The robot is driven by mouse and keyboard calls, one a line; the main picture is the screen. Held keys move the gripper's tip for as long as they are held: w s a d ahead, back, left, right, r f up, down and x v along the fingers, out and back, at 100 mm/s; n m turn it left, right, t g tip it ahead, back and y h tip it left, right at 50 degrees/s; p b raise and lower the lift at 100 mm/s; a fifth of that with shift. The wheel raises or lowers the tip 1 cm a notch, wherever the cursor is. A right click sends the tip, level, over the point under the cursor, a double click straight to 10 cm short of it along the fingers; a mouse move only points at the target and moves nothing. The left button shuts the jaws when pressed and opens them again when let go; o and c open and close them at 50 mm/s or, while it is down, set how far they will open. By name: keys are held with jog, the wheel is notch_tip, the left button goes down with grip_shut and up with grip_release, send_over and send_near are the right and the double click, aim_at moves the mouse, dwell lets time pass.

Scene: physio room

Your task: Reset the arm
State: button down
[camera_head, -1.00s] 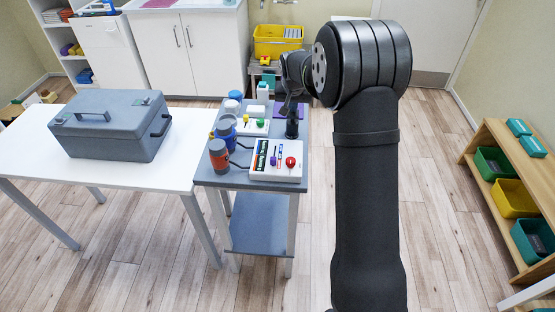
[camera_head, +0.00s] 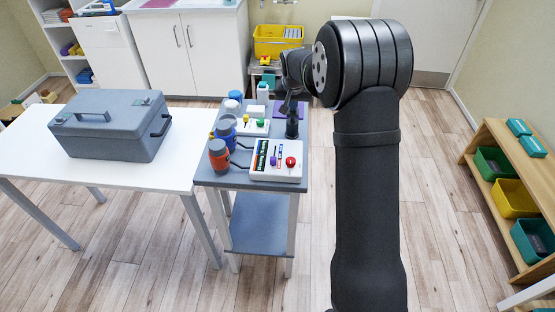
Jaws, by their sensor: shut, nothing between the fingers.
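My arm rises at the right of the middle and bends toward the small grey side table (camera_head: 205,177). My gripper (camera_head: 287,107) is small and dark, partly hidden by my own wrist links. It hangs over the right side of the side table, shut and empty. A dark upright cylinder (camera_head: 292,128) stands just below it; I cannot tell whether they touch.
The side table also bears a white device (camera_head: 277,173) with coloured knobs, an orange and grey bottle (camera_head: 219,155) and several other items. A grey case (camera_head: 100,135) sits on the white table (camera_head: 40,180). A wooden shelf (camera_head: 480,160) with bins stands at right. Floor between is clear.

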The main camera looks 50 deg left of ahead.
jog(key=shift+r, duration=0.85)
jog(key=shift+f, duration=0.15)
jog(key=shift+f, duration=1.75)
jog(key=shift+r, duration=1.9)
notch_tip(320, 180, up, 6)
